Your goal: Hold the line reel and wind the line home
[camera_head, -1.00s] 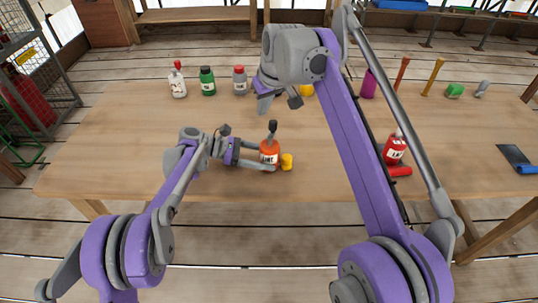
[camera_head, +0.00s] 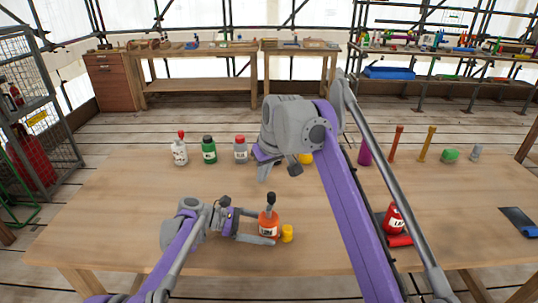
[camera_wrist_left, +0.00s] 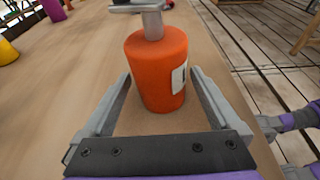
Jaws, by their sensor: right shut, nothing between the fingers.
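The line reel I take to be the orange cylinder (camera_head: 268,225) with a white label and a dark handle on top; it stands upright near the table's front edge. It fills the middle of the left wrist view (camera_wrist_left: 158,75), a grey post and crossbar on top. My left gripper (camera_head: 266,228) has one finger on each side of it. The fingertips are very close to its sides; whether they press on it is unclear. My right gripper (camera_head: 272,168) is shut and empty, above and behind the reel. How far the line is wound is not visible.
A yellow cup (camera_head: 287,233) stands just right of the reel. A red bottle (camera_head: 394,219) stands right, beyond my right arm. The table's left part (camera_head: 110,210) is clear.

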